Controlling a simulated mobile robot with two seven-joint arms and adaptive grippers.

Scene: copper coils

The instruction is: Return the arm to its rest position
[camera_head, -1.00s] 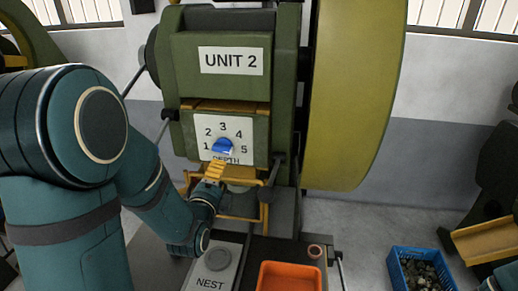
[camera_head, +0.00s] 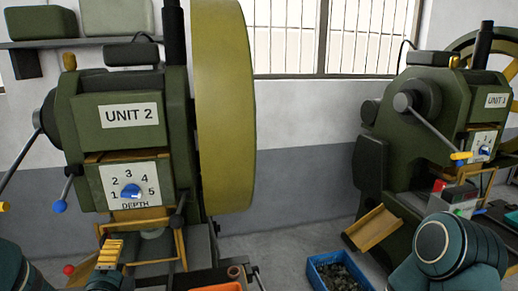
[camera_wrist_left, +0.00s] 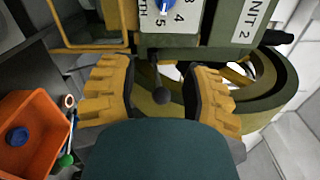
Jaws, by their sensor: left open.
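My left gripper (camera_head: 108,254) has yellow ridged fingers and is in front of the UNIT 2 press (camera_head: 128,115), below its depth dial (camera_head: 131,191). In the left wrist view the fingers of the left gripper (camera_wrist_left: 160,93) are spread wide with nothing held between them. A dark round knob shows beyond the gap, on the press side. Most of my left arm is below the head view. A teal link of my right arm shows at the lower right; its gripper is not visible.
An orange tray (camera_wrist_left: 25,165) holds a blue round part; a small copper-coloured ring (camera_wrist_left: 69,101) lies beside it. A blue crate (camera_head: 322,262) of dark pieces stands on the floor.

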